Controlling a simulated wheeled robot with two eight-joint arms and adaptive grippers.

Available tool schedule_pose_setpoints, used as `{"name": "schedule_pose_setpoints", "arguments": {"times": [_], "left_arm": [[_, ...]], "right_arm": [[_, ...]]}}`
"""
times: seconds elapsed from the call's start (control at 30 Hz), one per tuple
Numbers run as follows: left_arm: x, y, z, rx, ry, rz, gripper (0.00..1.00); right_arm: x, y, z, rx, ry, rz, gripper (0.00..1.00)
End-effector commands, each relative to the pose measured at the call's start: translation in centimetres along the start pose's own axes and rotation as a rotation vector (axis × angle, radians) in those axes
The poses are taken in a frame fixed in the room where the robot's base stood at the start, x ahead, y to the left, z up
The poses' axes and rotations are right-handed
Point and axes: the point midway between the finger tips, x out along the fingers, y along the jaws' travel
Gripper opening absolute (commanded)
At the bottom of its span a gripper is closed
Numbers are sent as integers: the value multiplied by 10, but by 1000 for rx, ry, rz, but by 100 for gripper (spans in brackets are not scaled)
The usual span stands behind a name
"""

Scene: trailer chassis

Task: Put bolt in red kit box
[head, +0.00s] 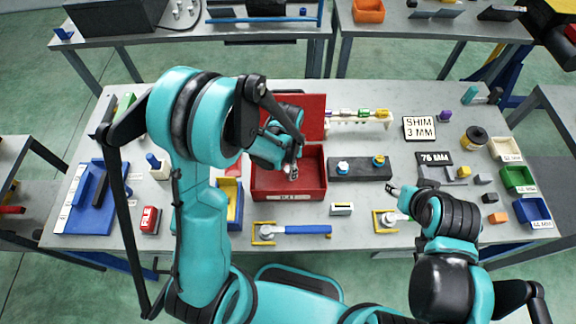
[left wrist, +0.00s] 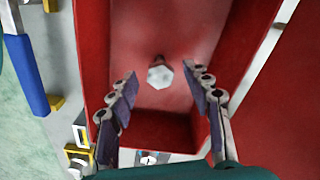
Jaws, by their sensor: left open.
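The red kit box (head: 262,188) stands open in the middle of the table, its lid raised at the back. My left gripper (head: 292,173) is over the box, pointing down into it. In the left wrist view the left gripper (left wrist: 168,100) has its fingers spread, with nothing between the tips. A bolt with a pale hexagonal head (left wrist: 160,76) is inside the box, beyond the fingertips and apart from them. Its dark shank shows only partly, and I cannot tell its full contact with the floor. My right gripper (head: 393,190) is low over the table, right of the box; its jaws are unclear.
A dark block (head: 360,171) with two fittings sits right of the box. A blue-handled tool (head: 300,230) lies in front. A blue and yellow tray (head: 229,188) stands left. White, green and blue bins (head: 533,212) line the right edge.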

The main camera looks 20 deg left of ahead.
Motion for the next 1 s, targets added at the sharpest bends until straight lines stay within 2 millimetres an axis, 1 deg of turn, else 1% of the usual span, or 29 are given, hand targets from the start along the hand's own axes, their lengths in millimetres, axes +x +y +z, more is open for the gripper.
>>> {"name": "schedule_pose_setpoints", "arguments": {"times": [0.07, 0.17, 0.5, 0.6, 0.77, 0.87, 0.97, 1.0], "left_arm": [[-3, 0, 0, 0, 0, 0, 50], [-14, 0, 0, 0, 0, 0, 50], [-88, 0, 0, 0, 0, 0, 50], [-105, 0, 0, 0, 0, 0, 50], [-121, 0, 0, -2, 1, -1, 50], [-131, 2, 4, -30, 15, -14, 50], [-148, 5, 14, -107, 57, -51, 50], [-157, 7, 20, -154, 82, -71, 50]], "right_arm": [[-3, 0, -2, 0, 0, 0, 47], [-6, 0, -4, 0, 0, 0, 47], [-18, 0, -13, 0, 0, 0, 47], [-20, 0, -15, 0, 0, 0, 47], [-22, 0, -16, 0, 0, 0, 47], [-22, 0, -16, 0, 0, 0, 47], [-22, 0, -16, 0, 0, 0, 47], [-22, 0, -16, 0, 0, 0, 47]]}}
